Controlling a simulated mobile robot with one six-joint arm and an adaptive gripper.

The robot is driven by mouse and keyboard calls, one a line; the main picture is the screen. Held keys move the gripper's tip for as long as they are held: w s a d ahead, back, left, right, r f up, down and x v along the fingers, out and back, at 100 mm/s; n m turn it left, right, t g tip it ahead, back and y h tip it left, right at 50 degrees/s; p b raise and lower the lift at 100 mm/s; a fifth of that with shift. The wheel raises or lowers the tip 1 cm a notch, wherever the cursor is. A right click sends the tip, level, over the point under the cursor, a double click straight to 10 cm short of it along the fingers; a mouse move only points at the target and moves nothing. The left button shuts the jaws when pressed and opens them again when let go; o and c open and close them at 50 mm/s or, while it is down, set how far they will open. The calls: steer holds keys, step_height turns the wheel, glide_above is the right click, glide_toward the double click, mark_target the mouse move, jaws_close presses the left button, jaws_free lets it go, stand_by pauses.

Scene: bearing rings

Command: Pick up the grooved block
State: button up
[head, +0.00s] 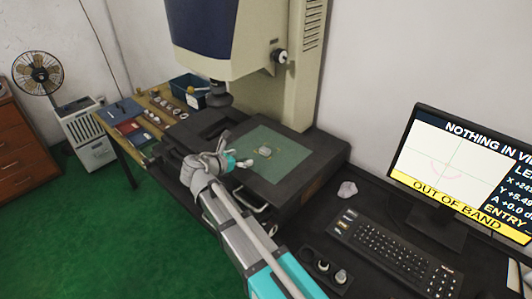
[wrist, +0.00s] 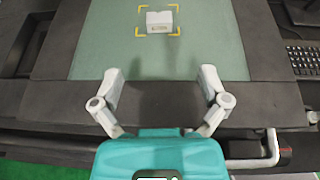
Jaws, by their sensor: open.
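The grooved block is a small pale block (wrist: 159,21) lying on a green stage plate (wrist: 110,45), inside yellow corner marks in the wrist view. It also shows in the head view (head: 265,152) as a small light shape near the middle of the plate. My gripper (wrist: 159,82) is open and empty, its two pale fingers spread apart over the near edge of the plate. The block is ahead of the fingertips, roughly centred between them, and not touched. In the head view my gripper (head: 240,163) is at the left of the block.
A large measuring machine (head: 215,45) stands over the stage, its lens (head: 218,97) above and behind. A monitor (head: 455,165) and keyboard (head: 390,248) are at the right. A side table with rings and a blue bin (head: 188,88) is at the left. The plate around the block is clear.

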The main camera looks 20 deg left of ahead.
mark_target(263, 150)
steer(key=shift+b+x, duration=1)
steer(key=shift+x, duration=2.1)
steer(key=b+x, duration=0.2)
steer(key=x, duration=0.2)
steer(key=shift+f, duration=0.25)
steer(key=shift+w+d+f, duration=0.1)
steer(key=shift+w+d, duration=0.05)
steer(key=shift+w, duration=0.4)
steer(key=shift+c, duration=0.2)
steer(key=c, duration=1.3)
steer(key=shift+o, duration=0.2)
